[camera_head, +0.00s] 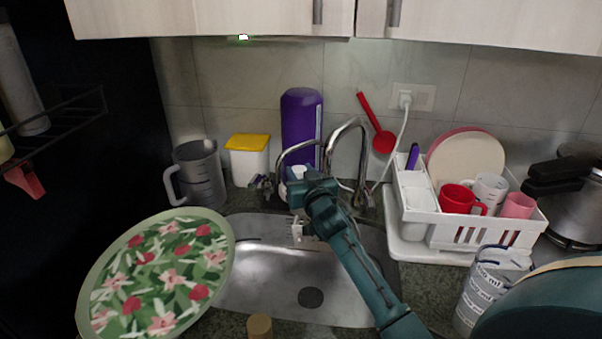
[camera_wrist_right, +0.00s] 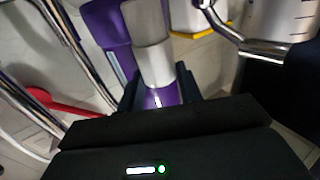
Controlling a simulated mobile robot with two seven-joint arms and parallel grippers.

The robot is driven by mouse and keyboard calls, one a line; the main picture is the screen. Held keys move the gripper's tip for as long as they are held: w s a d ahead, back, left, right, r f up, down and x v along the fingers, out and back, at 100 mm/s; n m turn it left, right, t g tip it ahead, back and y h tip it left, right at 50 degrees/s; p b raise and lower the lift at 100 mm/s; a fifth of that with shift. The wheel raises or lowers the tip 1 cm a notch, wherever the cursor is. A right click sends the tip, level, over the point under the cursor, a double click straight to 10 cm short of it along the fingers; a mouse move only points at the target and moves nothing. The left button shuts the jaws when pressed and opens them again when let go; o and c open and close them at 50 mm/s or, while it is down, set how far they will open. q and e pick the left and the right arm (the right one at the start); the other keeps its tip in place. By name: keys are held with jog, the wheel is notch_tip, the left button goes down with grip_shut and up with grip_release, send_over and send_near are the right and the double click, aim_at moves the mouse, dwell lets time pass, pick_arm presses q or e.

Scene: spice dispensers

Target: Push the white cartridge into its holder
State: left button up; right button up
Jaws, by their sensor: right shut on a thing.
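The purple dispenser (camera_head: 302,115) stands against the tiled wall behind the sink. The white cartridge (camera_head: 297,172) shows as a small pale patch at its foot, mostly hidden by my right gripper (camera_head: 306,182). My right gripper (camera_wrist_right: 160,88) is shut on the cartridge near one end. I cannot tell how deep the cartridge sits in its holder. My left gripper is not in view.
A chrome faucet (camera_head: 363,160) rises just right of my right gripper, above the steel sink (camera_head: 265,285). A grey pitcher (camera_head: 202,175) and a yellow-lidded container (camera_head: 248,160) stand left. A white dish rack (camera_head: 465,235) is right. A floral tray (camera_head: 160,270) leans at front left.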

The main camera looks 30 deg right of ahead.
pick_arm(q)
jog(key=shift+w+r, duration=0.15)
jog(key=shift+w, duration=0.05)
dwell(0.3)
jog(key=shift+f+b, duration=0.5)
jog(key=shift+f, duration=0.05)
pick_arm(e)
jog(key=shift+f, duration=0.7)
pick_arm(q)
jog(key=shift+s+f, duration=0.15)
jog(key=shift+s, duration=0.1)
pick_arm(e)
jog(key=shift+f, duration=0.2)
jog(key=shift+r+p, duration=0.3)
jog(key=shift+r, duration=0.05)
jog(key=shift+r+p, duration=0.4)
jog(key=shift+r, duration=0.2)
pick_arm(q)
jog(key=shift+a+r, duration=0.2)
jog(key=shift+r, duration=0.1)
